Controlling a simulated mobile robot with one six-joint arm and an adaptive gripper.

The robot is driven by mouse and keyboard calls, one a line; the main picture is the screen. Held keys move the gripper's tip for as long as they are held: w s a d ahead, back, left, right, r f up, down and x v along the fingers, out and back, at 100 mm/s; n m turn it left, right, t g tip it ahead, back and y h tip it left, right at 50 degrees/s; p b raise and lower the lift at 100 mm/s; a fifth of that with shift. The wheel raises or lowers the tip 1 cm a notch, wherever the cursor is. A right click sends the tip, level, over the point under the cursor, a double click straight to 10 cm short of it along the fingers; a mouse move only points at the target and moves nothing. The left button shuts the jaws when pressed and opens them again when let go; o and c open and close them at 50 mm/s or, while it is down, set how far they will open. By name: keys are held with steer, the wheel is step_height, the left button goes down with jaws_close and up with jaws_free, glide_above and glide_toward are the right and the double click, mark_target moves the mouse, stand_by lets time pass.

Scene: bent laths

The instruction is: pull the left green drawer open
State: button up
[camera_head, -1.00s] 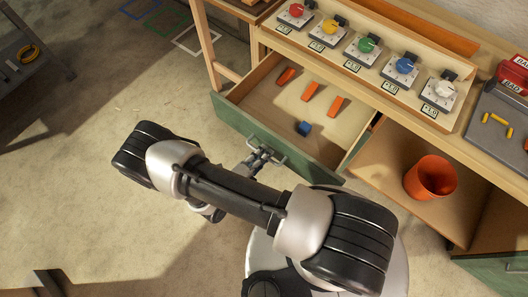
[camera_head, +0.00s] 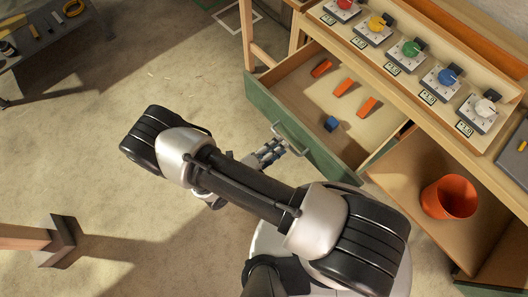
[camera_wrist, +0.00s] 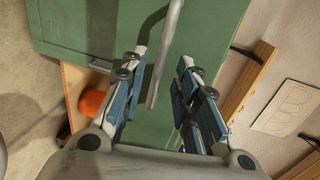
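The left green drawer (camera_head: 303,133) stands pulled out of the bench, and its inside shows from above. Its metal bar handle (camera_head: 291,140) is on the green front. In the wrist view the green front (camera_wrist: 90,28) fills the upper middle and the handle (camera_wrist: 165,50) runs steeply down it. My gripper (camera_head: 272,150) is just in front of the handle. In the wrist view my gripper (camera_wrist: 162,70) is open, with a finger to each side of the handle's lower end and a gap on both sides. It holds nothing.
Orange pieces (camera_head: 342,87) and a blue block (camera_head: 331,123) lie in the drawer. An orange bucket (camera_head: 449,197) stands in the open compartment to the right. Coloured knobs (camera_head: 410,48) line the bench top. Floor to the left is clear, beyond it a wooden post (camera_head: 40,240).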

steer(key=v, duration=0.7)
steer(key=shift+s+a, duration=0.25)
steer(key=w+d+r+m+g+y, duration=0.1)
steer(key=d+r+m+g, duration=0.15)
steer(key=r+m, duration=0.55)
steer(key=w+d+r+m+g+y, duration=0.1)
steer(key=d+r+m+g+y, duration=0.1)
steer(key=r+m+g, duration=0.4)
steer(key=w+d+r+m+g+y, duration=0.1)
steer(key=d+r+m+g, duration=0.1)
steer(key=r+m, duration=0.7)
steer(key=s+d+r+m+t+y, duration=0.2)
steer(key=s+d+r+m+y, duration=0.1)
steer(key=r+m, duration=0.5)
steer(key=s+d+r+m+t+y, duration=0.3)
steer(key=r+m, duration=0.5)
steer(key=m, duration=0.4)
steer(key=shift+s+d+m+t+y, duration=0.35)
steer(key=shift+s+d+y, duration=0.35)
steer(key=shift+s+y, duration=0.5)
